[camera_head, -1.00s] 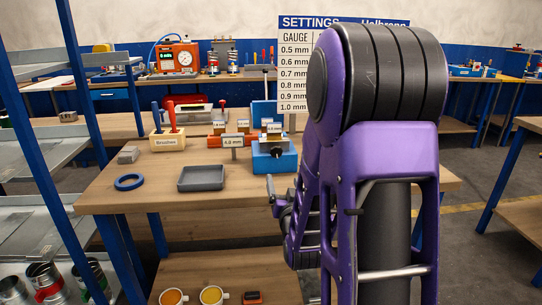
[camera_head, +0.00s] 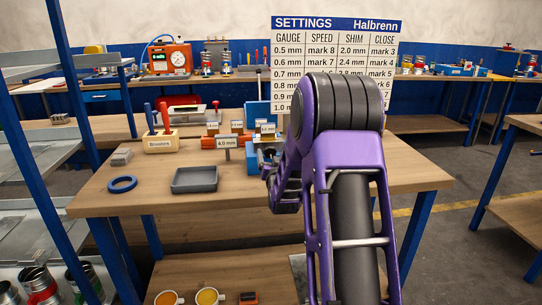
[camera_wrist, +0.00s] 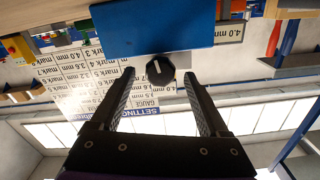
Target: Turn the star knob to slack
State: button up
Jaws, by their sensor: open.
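In the wrist view a dark knob (camera_wrist: 160,70) with a pale pointer line sits at the edge of a blue plate (camera_wrist: 155,25). I cannot make out star lobes on it. My gripper (camera_wrist: 158,76) is open, with one finger on each side of the knob and a gap to both. In the head view a blue device (camera_head: 262,152) stands on the wooden bench (camera_head: 245,205), partly hidden by my arm. The knob and my fingertips cannot be made out there.
A settings board (camera_head: 335,40) stands behind the bench, its lower part hidden by my arm. A 4.0 mm card (camera_head: 227,142), a Brushes holder (camera_head: 160,143), a grey tray (camera_head: 195,179) and a blue ring (camera_head: 122,184) are on the bench.

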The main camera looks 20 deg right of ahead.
jog(key=shift+w+d, duration=0.2)
jog(key=shift+w, duration=0.45)
grip_shut()
